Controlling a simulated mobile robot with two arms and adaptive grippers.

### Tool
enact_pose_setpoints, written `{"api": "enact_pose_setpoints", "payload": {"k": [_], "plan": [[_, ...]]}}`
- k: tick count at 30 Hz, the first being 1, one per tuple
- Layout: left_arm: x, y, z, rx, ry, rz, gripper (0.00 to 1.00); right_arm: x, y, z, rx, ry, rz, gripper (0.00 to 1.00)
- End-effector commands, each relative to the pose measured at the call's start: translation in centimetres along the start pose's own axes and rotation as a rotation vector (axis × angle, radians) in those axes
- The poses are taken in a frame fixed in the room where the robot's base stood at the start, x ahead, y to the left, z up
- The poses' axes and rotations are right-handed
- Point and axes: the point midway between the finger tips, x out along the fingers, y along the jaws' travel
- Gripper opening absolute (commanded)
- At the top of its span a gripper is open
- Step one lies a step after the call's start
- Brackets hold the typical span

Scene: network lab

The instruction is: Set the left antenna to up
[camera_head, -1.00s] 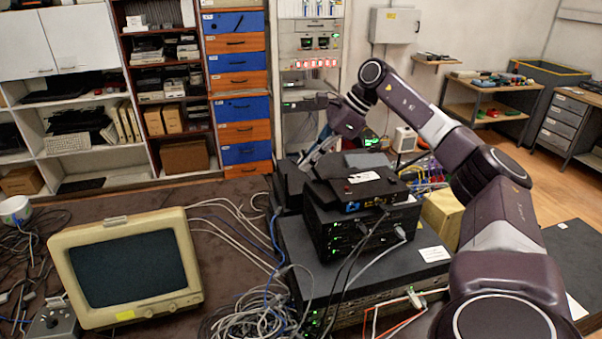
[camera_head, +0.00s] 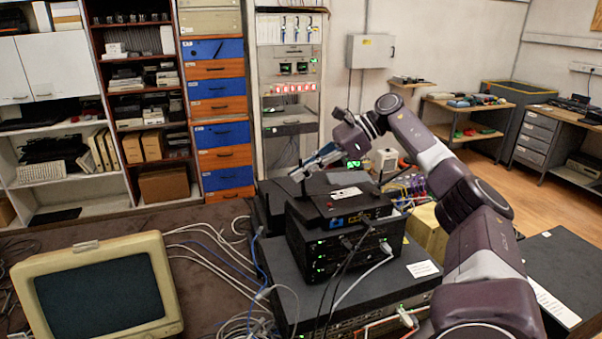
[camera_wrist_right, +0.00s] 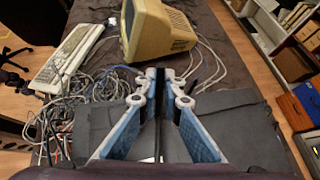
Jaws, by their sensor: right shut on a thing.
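The black router (camera_head: 345,203) lies flat on top of a stack of network boxes, with a white label on its top. My right gripper (camera_head: 298,174) is just above the router's far left corner, its blue-padded fingers pointing left and a little down. In the right wrist view the fingertips (camera_wrist_right: 160,76) are close together on a thin dark piece, which looks like the left antenna (camera_wrist_right: 160,110). In the head view a short dark upright part of the antenna (camera_head: 303,188) shows below the fingertips. Its exact tilt is hard to tell. My left gripper is out of view.
The boxes under the router (camera_head: 340,250) carry plugged cables in front. A beige monitor (camera_head: 95,290) stands at the left, with loose cables between. A rack (camera_head: 290,100) and drawers stand behind.

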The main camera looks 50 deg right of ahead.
Motion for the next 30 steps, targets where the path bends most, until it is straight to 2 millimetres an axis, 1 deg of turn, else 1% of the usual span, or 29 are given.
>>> {"api": "enact_pose_setpoints", "payload": {"k": [5,6,10,20,23,26,30], "plan": [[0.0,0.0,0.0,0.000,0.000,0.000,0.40,-0.1,-0.1,0.1,0.000,-0.001,-0.002,0.00],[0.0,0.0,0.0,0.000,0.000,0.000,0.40,0.0,-0.1,0.1,0.000,-0.001,-0.002,0.10],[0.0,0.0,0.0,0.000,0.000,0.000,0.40,0.0,0.0,0.1,0.000,0.000,-0.002,0.24],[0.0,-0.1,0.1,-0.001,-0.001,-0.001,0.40,-0.2,0.0,0.0,0.000,0.001,-0.002,0.25],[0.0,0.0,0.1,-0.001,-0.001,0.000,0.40,-1.1,-0.1,0.1,0.000,0.001,-0.003,0.25],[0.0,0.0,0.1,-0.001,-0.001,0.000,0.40,-2.8,-0.1,0.1,0.001,-0.003,-0.005,0.25],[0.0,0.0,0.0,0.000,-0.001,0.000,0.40,-5.6,-0.1,0.2,-0.001,-0.006,-0.005,0.25]]}}
